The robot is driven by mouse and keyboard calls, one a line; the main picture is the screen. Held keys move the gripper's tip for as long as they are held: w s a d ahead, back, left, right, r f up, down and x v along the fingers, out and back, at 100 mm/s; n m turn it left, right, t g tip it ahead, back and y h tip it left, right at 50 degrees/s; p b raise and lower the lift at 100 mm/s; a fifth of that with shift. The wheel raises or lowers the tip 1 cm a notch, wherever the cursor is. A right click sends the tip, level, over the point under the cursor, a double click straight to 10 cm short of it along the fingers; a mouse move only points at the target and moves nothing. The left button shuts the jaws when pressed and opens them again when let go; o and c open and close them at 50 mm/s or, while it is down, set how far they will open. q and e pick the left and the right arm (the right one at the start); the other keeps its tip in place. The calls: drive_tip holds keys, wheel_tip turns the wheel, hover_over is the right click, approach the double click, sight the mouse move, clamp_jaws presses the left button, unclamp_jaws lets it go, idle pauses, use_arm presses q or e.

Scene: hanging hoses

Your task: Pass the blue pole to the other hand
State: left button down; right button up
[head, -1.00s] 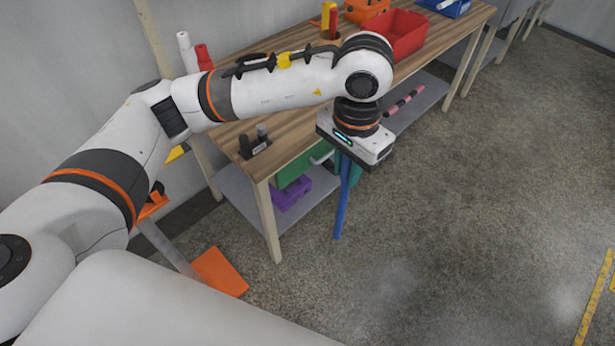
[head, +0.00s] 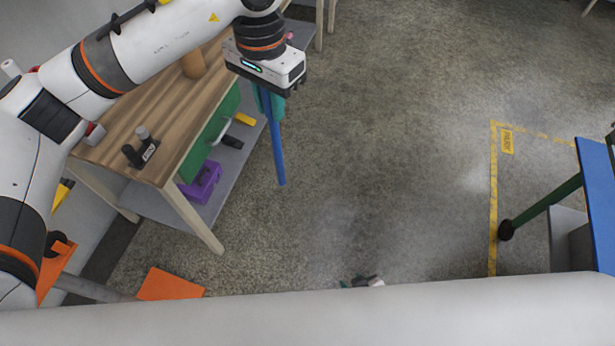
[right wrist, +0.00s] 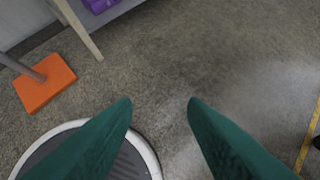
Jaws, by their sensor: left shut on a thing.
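The blue pole (head: 275,145) hangs down, slightly tilted, below my left gripper (head: 268,98) in the head view. The left gripper's teal fingers are shut on its upper part, in the air beside the wooden bench. The pole's lower end is free. My right gripper shows in the right wrist view (right wrist: 160,103) with its two green fingers wide apart and nothing between them. In the head view only a small dark piece of it (head: 362,282) shows, below and right of the pole and apart from it. The pole is not in the right wrist view.
The wooden bench (head: 150,115) with a lower shelf and a purple box (head: 203,182) stands at the left. An orange plate (head: 170,284) lies on the floor. A blue-topped table (head: 598,205) stands at the right. The floor between is clear.

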drive_tip(key=w+a+r+t+y, duration=0.15)
drive_tip(key=w+a+r, duration=0.3)
drive_tip(key=r, duration=0.45)
drive_tip(key=n+t+y, duration=0.1)
drive_tip(key=t+y, duration=0.4)
drive_tip(key=t, duration=0.3)
approach(273, 137)
drive_tip(key=s, duration=0.1)
drive_tip(key=x, duration=1.1)
drive_tip(key=shift+w+d, duration=0.1)
drive_tip(key=shift+w, duration=0.2)
